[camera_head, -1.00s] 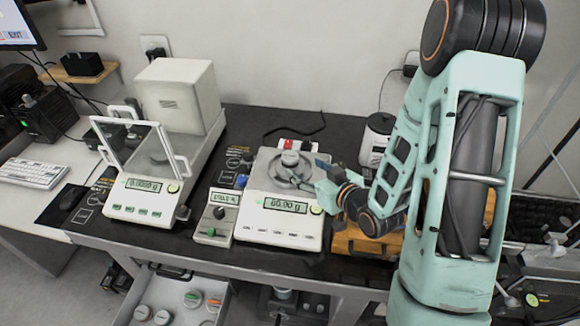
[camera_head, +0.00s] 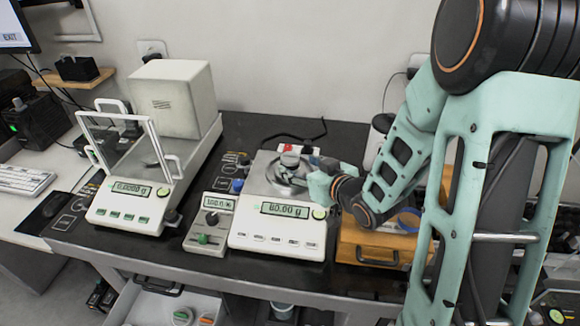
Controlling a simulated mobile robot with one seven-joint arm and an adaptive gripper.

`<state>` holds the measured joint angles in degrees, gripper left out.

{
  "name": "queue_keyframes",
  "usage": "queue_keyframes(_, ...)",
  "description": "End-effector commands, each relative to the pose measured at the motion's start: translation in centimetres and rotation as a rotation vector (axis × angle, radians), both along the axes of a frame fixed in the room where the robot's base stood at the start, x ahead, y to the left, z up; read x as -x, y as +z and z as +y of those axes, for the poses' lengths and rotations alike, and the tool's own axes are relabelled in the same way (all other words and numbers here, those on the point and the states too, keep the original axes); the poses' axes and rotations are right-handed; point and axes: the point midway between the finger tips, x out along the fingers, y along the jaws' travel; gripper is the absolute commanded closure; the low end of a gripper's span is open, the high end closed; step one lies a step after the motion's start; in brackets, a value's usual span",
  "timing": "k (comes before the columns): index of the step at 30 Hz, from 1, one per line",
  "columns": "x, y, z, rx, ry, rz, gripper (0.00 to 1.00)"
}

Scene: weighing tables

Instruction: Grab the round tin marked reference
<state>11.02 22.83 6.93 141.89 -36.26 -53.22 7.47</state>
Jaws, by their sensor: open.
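A small round grey piece (camera_head: 290,158) stands on the round metal pan (camera_head: 287,182) of the middle balance (camera_head: 278,240). I cannot read any mark on it, so I cannot tell whether it is the reference tin. My gripper (camera_head: 308,170) comes in from the right, over the right side of the pan, beside the grey piece. Its jaws are open, and the gap to the piece is too small to tell.
A larger balance with a tilted glass door (camera_head: 120,145) stands to the left. A small control box (camera_head: 209,223) sits between the balances. A wooden box (camera_head: 375,240) is right of the middle balance, under my arm. A red and white item lies behind the pan.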

Motion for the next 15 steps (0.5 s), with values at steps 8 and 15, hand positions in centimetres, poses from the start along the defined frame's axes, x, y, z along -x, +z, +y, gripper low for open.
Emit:
queue_keyframes(8, -2.0, -0.8, 1.3, 0.0, 0.002, 0.0, 0.43)
queue_keyframes(15, -4.4, -1.8, 2.6, 0.001, 0.001, 0.001, 0.43)
